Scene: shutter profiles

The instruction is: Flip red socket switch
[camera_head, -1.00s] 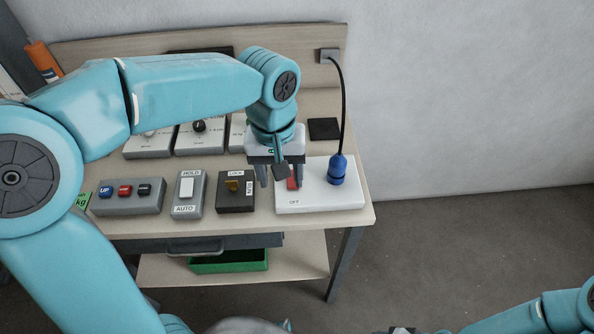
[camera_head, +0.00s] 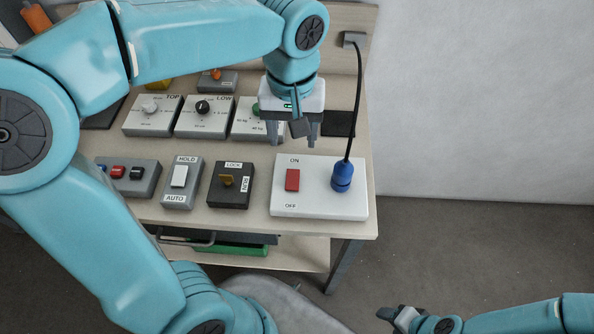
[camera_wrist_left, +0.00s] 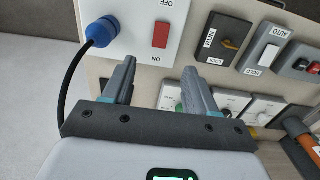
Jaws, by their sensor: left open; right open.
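The red switch (camera_head: 292,180) sits on the white socket panel (camera_head: 320,206), between the ON and OFF labels. I cannot tell which end of it is pressed in. A blue plug (camera_head: 342,176) stands in the panel, right of the switch. My left gripper (camera_head: 292,140) is open and empty, above and behind the panel's back edge, apart from the switch. In the left wrist view, the red switch (camera_wrist_left: 160,35) shows beyond the gap between the open fingers (camera_wrist_left: 158,70). My right gripper (camera_head: 397,314) is low at the bottom of the head view, open and away from the table.
Left of the panel stand a LOCK/RUN key box (camera_head: 230,188), a HOLD/AUTO switch box (camera_head: 183,184) and a button box (camera_head: 130,176). Dial boxes (camera_head: 203,118) stand behind. A black cable (camera_head: 355,100) runs from the plug up to a wall socket (camera_head: 354,40).

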